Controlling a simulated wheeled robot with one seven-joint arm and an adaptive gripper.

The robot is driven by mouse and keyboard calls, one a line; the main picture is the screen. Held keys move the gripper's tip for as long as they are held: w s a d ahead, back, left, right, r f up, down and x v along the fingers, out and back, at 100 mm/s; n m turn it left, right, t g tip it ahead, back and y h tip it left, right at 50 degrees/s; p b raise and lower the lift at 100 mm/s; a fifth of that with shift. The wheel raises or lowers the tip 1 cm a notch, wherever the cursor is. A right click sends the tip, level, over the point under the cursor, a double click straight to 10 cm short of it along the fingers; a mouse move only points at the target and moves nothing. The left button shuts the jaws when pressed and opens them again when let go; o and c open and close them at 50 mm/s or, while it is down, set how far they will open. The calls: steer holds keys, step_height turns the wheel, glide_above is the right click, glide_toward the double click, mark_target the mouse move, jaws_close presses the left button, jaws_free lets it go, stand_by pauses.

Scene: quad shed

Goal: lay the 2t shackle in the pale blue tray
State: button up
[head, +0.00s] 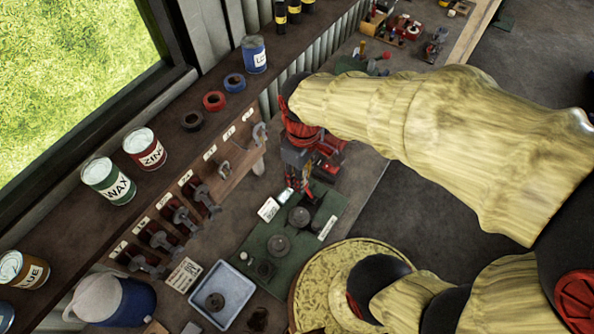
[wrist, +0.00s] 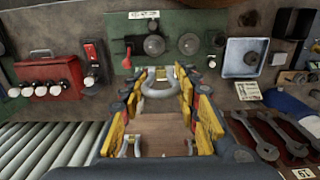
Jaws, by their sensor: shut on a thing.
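My gripper (wrist: 163,82) is shut on a grey U-shaped shackle (wrist: 157,88), which sits between the yellow-sided fingers in the wrist view. In the head view my gripper (head: 297,178) is above the bench, beside the labelled wooden shackle board; I cannot make out the held shackle clearly there. The pale blue tray (head: 247,294) is on the bench at the lower left of the head view, apart from my gripper. A dark round part lies in it. The tray (wrist: 231,62) also shows at the upper right of the wrist view. The size mark on the shackle is not readable.
Other shackles (head: 225,168) are on the wooden board. Several wrenches (head: 160,238) lie left of it. A green mat (head: 262,243) with dark round parts is between my gripper and the tray. Tins (head: 108,181) line the sill.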

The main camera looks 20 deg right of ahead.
steer(key=s+d, duration=0.1)
steer(key=s, duration=0.1)
steer(key=s+d, duration=0.2)
steer(key=shift+s+d+p, duration=0.15)
steer(key=shift+s+p, duration=0.2)
steer(key=shift+s, duration=0.05)
stand_by(0.4)
stand_by(0.5)
